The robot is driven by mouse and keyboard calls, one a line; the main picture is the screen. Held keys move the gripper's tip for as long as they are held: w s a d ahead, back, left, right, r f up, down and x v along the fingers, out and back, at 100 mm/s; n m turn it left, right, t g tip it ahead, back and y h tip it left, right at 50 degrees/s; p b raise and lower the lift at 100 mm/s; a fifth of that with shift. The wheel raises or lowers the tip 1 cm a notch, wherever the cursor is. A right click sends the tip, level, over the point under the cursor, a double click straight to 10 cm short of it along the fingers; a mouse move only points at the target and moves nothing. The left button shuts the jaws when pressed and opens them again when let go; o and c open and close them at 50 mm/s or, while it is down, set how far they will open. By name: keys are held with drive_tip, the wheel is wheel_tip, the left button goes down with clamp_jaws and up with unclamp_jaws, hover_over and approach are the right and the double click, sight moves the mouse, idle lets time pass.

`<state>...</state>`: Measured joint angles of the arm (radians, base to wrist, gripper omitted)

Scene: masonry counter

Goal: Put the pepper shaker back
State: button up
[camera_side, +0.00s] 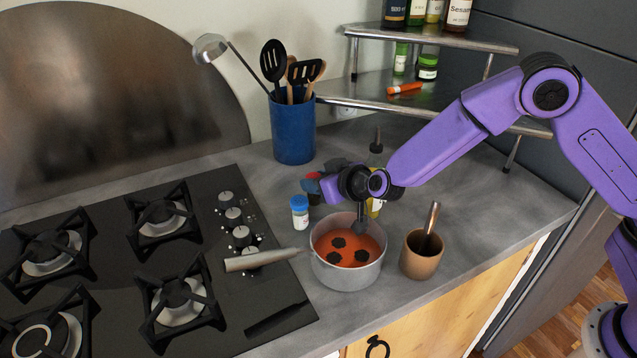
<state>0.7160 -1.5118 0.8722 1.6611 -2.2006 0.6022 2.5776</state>
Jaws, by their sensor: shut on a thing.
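A small shaker with a red cap (313,175) and a dark body, which looks like the pepper shaker, is at the left end of my gripper (314,186). My gripper is shut on it, and its fingers cover most of the shaker. The shaker appears roughly upright, just behind and right of a blue-capped shaker (299,213) that stands on the counter. I cannot tell whether the held shaker touches the counter.
A pot (346,276) of red sauce stands in front of my wrist, its handle over the stove (215,310). A brown cup (420,262) stands right of it. A yellow bottle (376,207) is partly hidden by my wrist. A blue utensil holder (293,135) and metal shelf (455,100) stand behind.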

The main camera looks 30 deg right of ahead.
drive_tip(key=shift+f, duration=0.35)
drive_tip(key=o, duration=0.8)
drive_tip(key=shift+f, duration=0.15)
drive_tip(key=shift+r, duration=0.2)
drive_tip(key=shift+s+d+r, duration=0.1)
drive_tip(key=shift+s+r, duration=0.35)
drive_tip(key=shift+r, duration=0.95)
drive_tip(key=shift+s+d+r, duration=0.15)
drive_tip(key=shift+s+r, duration=0.25)
drive_tip(key=shift+r, duration=1)
drive_tip(key=shift+s+d+r, duration=0.1)
drive_tip(key=shift+s+r, duration=0.35)
drive_tip(key=shift+r, duration=0.95)
